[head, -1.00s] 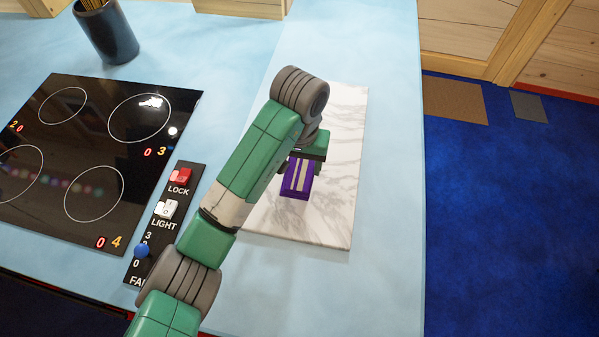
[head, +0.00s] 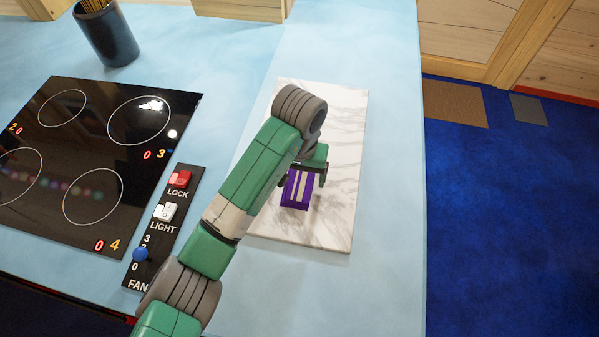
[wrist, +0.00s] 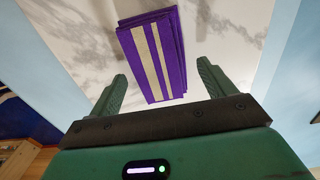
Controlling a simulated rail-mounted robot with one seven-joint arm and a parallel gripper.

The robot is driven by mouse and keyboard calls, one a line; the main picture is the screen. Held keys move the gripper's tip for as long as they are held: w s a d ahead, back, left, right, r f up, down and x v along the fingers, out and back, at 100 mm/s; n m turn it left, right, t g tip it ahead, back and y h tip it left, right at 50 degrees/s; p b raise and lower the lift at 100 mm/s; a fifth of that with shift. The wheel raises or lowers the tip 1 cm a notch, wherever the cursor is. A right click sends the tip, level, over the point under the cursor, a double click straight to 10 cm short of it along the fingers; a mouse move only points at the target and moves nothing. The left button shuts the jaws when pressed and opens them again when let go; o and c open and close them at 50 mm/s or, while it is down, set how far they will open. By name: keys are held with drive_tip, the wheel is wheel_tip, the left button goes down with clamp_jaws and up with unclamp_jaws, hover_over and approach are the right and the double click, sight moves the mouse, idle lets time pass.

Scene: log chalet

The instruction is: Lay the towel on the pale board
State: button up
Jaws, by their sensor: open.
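The towel (head: 295,191) is a folded purple cloth with two pale stripes. It appears to lie on the pale board (head: 280,227), a white slab with grey marble veins. My gripper (head: 303,177) is over the board at the towel's far end, its fingers spread wide. In the wrist view the towel (wrist: 153,55) lies beyond and between the open fingertips (wrist: 162,70), with a gap on each side. The board (wrist: 228,30) shows behind it. My gripper partly hides the towel's far end in the head view.
A black cooktop (head: 95,160) and a switch panel (head: 163,225) are left of the board. A dark cup (head: 108,38) stands at the back left. The light blue counter (head: 392,200) ends at a right edge, with blue floor beyond.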

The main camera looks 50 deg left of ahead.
sight(300, 178)
wheel_tip(300, 178, up, 12)
drive_tip(key=p, duration=0.5)
